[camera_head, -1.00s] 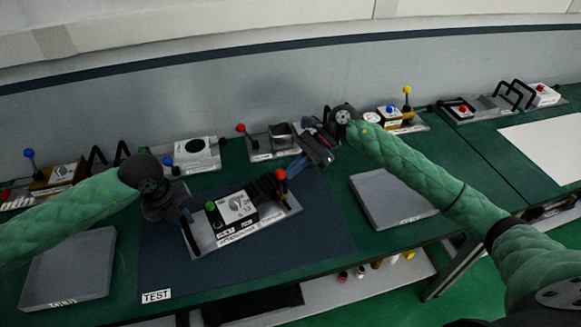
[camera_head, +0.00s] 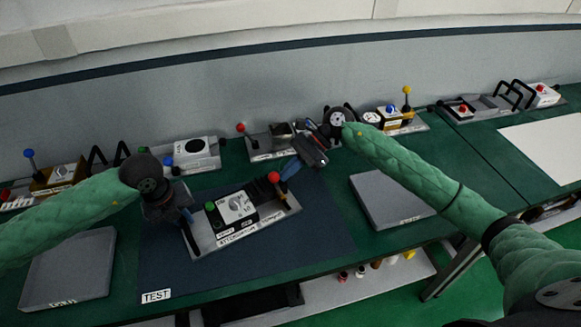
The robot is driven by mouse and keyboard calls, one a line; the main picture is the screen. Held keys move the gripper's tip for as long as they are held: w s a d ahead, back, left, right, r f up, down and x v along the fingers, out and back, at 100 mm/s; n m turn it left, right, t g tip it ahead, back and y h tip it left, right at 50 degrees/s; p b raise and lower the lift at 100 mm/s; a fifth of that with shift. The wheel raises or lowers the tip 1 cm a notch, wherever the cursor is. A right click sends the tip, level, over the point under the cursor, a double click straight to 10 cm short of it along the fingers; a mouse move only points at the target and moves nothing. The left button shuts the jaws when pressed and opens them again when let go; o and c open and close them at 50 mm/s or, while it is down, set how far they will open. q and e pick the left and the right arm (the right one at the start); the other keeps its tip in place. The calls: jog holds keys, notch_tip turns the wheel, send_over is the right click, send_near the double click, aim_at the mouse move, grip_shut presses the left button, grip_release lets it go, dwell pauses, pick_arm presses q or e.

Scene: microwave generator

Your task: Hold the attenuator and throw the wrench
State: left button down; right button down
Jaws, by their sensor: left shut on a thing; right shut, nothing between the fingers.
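The attenuator (camera_head: 240,231) is a grey plate lying on the dark TEST mat. It carries a black block with a white dial (camera_head: 237,207) and a green button (camera_head: 210,206). At its right end stands a lever with a red ball (camera_head: 274,178), which I take for the wrench. My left gripper (camera_head: 188,216) is shut on the plate's left end; its fingertips are partly hidden.
Grey trays lie left (camera_head: 68,270) and right (camera_head: 390,200) of the mat (camera_head: 325,240). Several other devices with ball levers line the back of the green table, including a white one (camera_head: 192,155). The front of the mat is clear.

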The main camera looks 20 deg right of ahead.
jog(key=shift+s+a, duration=0.15)
jog(key=shift+a, duration=0.6)
jog(key=shift+s+a, duration=0.2)
jog(key=shift+a, duration=0.3)
jog(key=shift+r, duration=0.1)
jog(key=shift+w+d+r, duration=0.1)
jog(key=shift+d+r, duration=0.25)
jog(key=shift+r, duration=0.3)
jog(key=shift+w+d+r, duration=0.1)
jog(key=shift+d+r, duration=0.3)
jog(key=shift+r, duration=0.2)
jog(key=shift+w+d+r, duration=0.1)
jog(key=shift+d+r, duration=0.25)
jog(key=shift+r, duration=0.3)
jog(key=v, duration=1.2)
